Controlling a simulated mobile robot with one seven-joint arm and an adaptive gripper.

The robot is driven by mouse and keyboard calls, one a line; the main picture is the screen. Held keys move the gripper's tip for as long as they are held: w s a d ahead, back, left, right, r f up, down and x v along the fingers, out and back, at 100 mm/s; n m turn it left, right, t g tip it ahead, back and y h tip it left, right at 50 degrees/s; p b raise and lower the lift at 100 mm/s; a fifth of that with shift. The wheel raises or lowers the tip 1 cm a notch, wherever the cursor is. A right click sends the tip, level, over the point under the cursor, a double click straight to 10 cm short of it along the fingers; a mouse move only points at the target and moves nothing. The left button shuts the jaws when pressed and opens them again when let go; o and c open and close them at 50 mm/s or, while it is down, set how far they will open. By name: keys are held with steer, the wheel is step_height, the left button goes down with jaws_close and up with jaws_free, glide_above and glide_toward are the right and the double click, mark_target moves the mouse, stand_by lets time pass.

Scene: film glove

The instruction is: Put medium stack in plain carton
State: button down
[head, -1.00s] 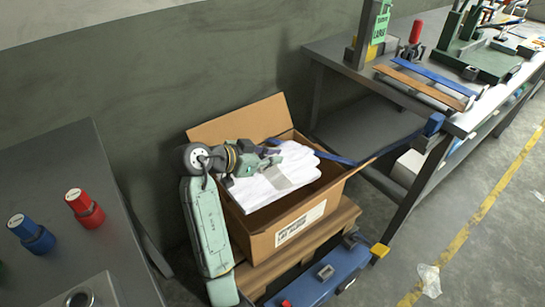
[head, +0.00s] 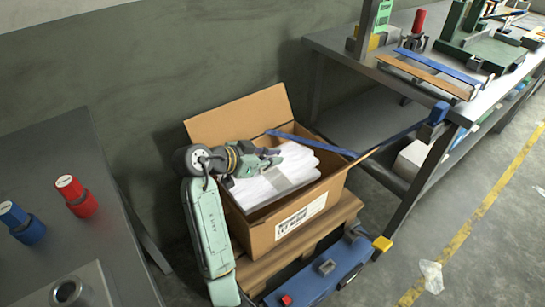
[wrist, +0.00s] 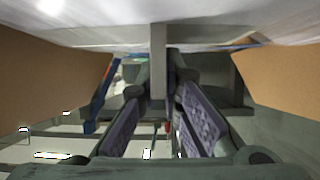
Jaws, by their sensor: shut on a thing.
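The medium stack (head: 268,186) is a pile of white gloves with a grey band round its middle. It lies within the walls of the open plain carton (head: 290,238), a brown box with a white label on its front. My gripper (head: 268,158) is at the stack's upper back side, shut on it. In the wrist view the pale stack (wrist: 220,28) fills the top, and its grey band (wrist: 158,60) runs down between my fingers (wrist: 160,85). Brown carton walls show at both sides. The stack's underside and the carton floor are hidden.
A pallet (head: 338,224) bears the carton; a blue strap (head: 312,145) crosses behind the stack. A blue unit (head: 320,275) with a yellow end stands in front. A grey bench (head: 60,150) is at left, a workbench (head: 335,42) at right. The wall is close behind.

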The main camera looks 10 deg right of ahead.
mark_target(268, 169)
steer(key=shift+f+b, duration=1.45)
steer(key=shift+f, duration=0.7)
steer(key=c, duration=1.7)
jaws_free()
steer(key=v, duration=1.2)
steer(key=shift+r, duration=0.1)
